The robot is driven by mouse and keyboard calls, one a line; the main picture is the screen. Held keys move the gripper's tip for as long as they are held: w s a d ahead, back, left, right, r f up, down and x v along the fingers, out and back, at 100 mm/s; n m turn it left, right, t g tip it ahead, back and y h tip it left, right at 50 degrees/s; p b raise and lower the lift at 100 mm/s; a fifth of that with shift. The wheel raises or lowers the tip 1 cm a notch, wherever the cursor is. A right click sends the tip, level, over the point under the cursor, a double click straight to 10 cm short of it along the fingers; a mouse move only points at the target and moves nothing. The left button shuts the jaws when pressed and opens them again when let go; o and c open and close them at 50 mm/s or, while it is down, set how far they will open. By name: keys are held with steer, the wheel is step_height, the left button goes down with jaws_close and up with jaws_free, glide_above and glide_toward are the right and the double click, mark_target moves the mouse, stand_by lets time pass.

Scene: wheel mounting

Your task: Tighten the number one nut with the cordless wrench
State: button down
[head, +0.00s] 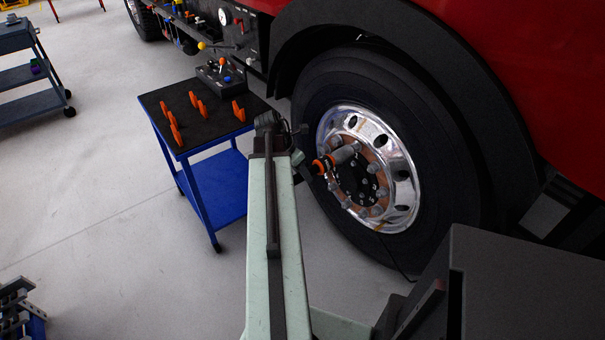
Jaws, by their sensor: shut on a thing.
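The truck wheel has a shiny metal rim (405,180) with a ring of nuts around a dark hub (358,184). The cordless wrench (343,156) is grey and orange, and its grey front end points at the upper part of the nut ring. Its tip overlaps a nut there; I cannot tell whether it is seated on it. My gripper (313,167) is at the wrench's orange rear part, left of the wheel, and is shut on it. My arm partly hides the fingers. No nut number can be read.
A blue cart (217,182) with a black top holding several orange pieces (194,99) stands left of my arm. The red truck body (540,60) and fender overhang the tyre (445,130). Open floor lies at left.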

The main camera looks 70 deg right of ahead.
mark_target(310, 168)
steer(key=shift+s+d, duration=0.5)
steer(key=shift+d, duration=0.25)
steer(key=shift+s+d, duration=0.45)
steer(key=shift+d, duration=0.25)
stand_by(0.4)
stand_by(0.3)
steer(key=c, duration=1.7)
jaws_free()
jaws_close()
